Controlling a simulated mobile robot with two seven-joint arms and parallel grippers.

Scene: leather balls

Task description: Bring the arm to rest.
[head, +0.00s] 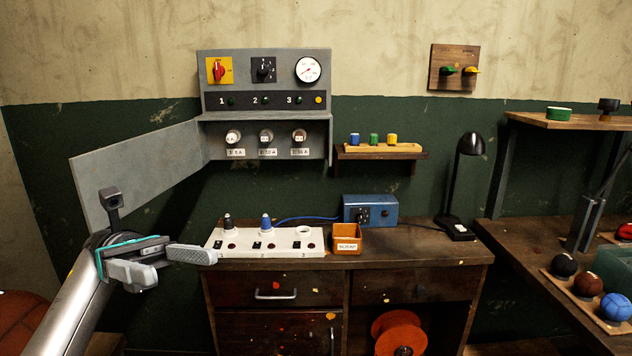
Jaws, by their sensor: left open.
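My left arm (75,312) comes in from the lower left. Its gripper (184,268) is open, with two grey fingers spread apart and nothing visible between them. It is in front of the left end of the white socket strip (222,242) on the wooden cabinet. The right finger overlaps the strip's left end in the picture; I cannot tell whether they touch. The open grey panel door (140,165) is behind and above the gripper. My right gripper is not in view.
The grey control panel (215,130) hangs above the cabinet (440,262). An orange bin (347,232), blue box (372,210) and black lamp (455,180) stand on the cabinet. Black, brown and blue balls (615,307) sit on the right bench. The floor is mostly hidden.

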